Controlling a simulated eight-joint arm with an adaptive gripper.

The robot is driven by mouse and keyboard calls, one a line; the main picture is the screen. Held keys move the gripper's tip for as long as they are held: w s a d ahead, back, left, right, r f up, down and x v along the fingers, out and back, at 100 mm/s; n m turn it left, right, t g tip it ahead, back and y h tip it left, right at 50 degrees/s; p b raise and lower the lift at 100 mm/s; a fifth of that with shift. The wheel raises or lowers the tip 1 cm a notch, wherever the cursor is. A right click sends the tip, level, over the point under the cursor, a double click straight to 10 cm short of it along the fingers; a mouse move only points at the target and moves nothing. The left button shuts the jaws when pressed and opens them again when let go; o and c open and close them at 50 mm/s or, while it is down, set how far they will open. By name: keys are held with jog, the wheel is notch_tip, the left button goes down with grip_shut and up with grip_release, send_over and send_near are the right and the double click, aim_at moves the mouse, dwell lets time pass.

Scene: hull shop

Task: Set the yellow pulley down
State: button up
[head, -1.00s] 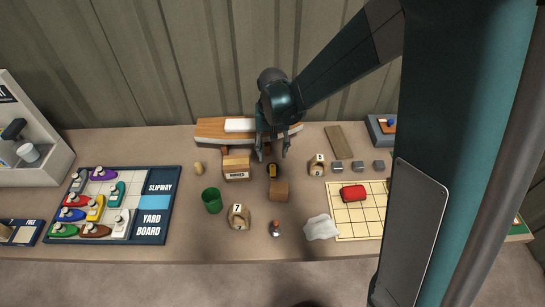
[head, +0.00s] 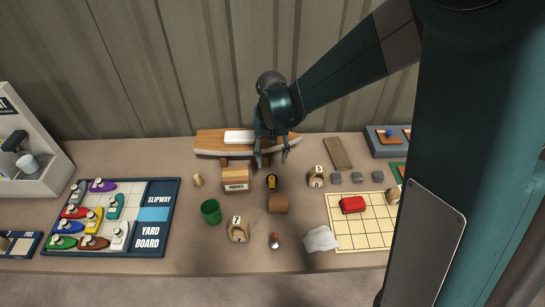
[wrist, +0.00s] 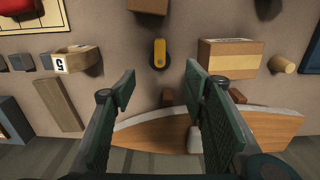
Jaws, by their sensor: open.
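The yellow pulley (head: 272,182) stands on the bench between the small labelled crate and the plain brown block. In the wrist view the pulley (wrist: 159,53) shows its yellow body and a dark end, beyond my fingertips. My gripper (head: 271,156) is open and empty, just behind the pulley and apart from it.
A wooden hull model (head: 212,143) lies behind my gripper. The labelled crate (head: 235,179), brown block (head: 278,203), green cup (head: 211,211) and number blocks (head: 317,177) stand close around. A yard board (head: 150,235) lies left, a gridded mat (head: 375,240) with a red piece right.

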jog(key=s+d+r+t, duration=0.2)
jog(key=s+d+r, duration=0.3)
jog(key=d+r, duration=0.15)
jog(key=s+d+r+t, duration=0.1)
jog(key=s+d+r, duration=0.4)
jog(key=r, duration=0.3)
jog(key=s+d+r+t, duration=0.2)
jog(key=s+d, duration=0.2)
jog(key=s, duration=0.3)
jog(key=s+d+r+t, duration=0.2)
jog(key=s+d, duration=0.2)
jog(key=s, duration=0.2)
jog(key=shift+s+r, duration=0.35)
jog(key=shift+r, duration=0.05)
dwell(4.8)
